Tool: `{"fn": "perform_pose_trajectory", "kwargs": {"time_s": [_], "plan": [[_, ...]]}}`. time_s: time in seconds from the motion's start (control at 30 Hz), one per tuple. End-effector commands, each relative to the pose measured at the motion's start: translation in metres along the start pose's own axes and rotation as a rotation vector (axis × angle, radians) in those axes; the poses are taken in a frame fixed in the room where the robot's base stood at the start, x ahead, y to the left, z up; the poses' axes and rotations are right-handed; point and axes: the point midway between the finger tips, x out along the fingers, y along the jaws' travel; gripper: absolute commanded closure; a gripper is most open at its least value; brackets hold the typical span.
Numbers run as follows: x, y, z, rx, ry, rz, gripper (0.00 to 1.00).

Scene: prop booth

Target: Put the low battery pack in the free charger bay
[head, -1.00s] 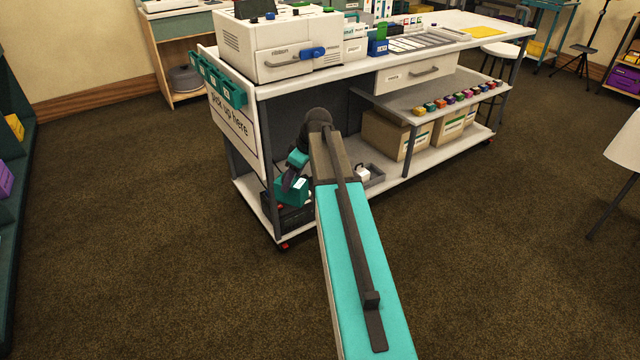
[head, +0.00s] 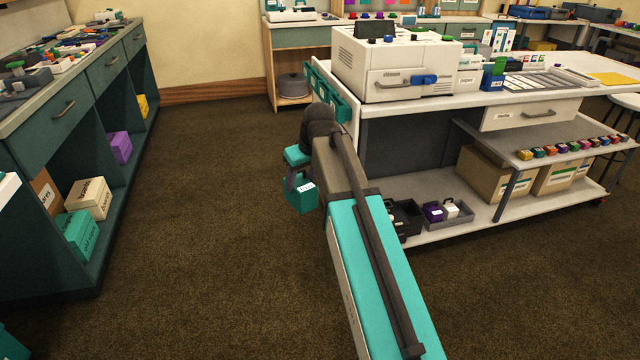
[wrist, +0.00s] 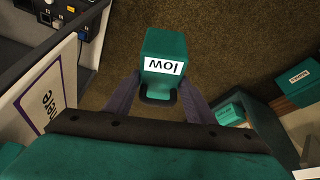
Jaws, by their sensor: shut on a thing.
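My gripper (head: 291,182) is shut on a teal battery pack (head: 300,197) and holds it in the air at the left end of the white workbench. In the wrist view the pack (wrist: 166,48) carries a white label reading "low", and both fingers of my gripper (wrist: 158,93) close on its dark handle. A black unit (head: 406,217) on the bench's bottom shelf is partly hidden by my arm. It also shows at the top left of the wrist view (wrist: 75,22), with small numbered marks; I cannot tell which of its bays is free.
A grey tray (head: 452,221) with a purple and a white item sits beside the black unit. Cardboard boxes (head: 485,172) stand farther right. A green cabinet (head: 75,150) with boxes runs along the left. The brown floor between cabinet and bench is clear.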

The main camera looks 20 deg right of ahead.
Motion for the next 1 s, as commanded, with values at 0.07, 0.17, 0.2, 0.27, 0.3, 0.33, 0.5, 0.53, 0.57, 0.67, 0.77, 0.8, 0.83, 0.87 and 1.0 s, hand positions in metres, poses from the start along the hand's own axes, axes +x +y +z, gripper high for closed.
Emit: {"fn": "perform_pose_trajectory", "kwargs": {"time_s": [0.07, 0.17, 0.2, 0.27, 0.3, 0.33, 0.5, 0.53, 0.57, 0.67, 0.77, 0.8, 0.83, 0.87, 1.0], "plan": [[-0.0057, -0.0070, -0.0012, 0.056, 0.005, 0.025, 1.00], [-0.0088, -0.0100, -0.0006, 0.135, 0.007, 0.056, 1.00], [-0.0096, -0.0100, 0.0000, 0.166, 0.008, 0.068, 1.00], [-0.0105, -0.0091, 0.0010, 0.207, 0.010, 0.084, 1.00], [-0.0109, -0.0085, 0.0016, 0.231, 0.011, 0.094, 1.00], [-0.0112, -0.0079, 0.0020, 0.248, 0.011, 0.101, 1.00], [-0.0118, -0.0062, 0.0033, 0.305, 0.015, 0.124, 1.00], [-0.0118, -0.0059, 0.0034, 0.310, 0.015, 0.126, 1.00], [-0.0119, -0.0058, 0.0034, 0.314, 0.015, 0.128, 1.00], [-0.0119, -0.0055, 0.0035, 0.318, 0.015, 0.129, 1.00], [-0.0119, -0.0052, 0.0035, 0.318, 0.015, 0.129, 1.00], [-0.0120, -0.0049, 0.0036, 0.318, 0.015, 0.129, 1.00], [-0.0119, -0.0049, 0.0036, 0.318, 0.015, 0.129, 1.00], [-0.0119, -0.0049, 0.0036, 0.318, 0.015, 0.129, 1.00], [-0.0119, -0.0049, 0.0036, 0.318, 0.015, 0.129, 1.00]]}}
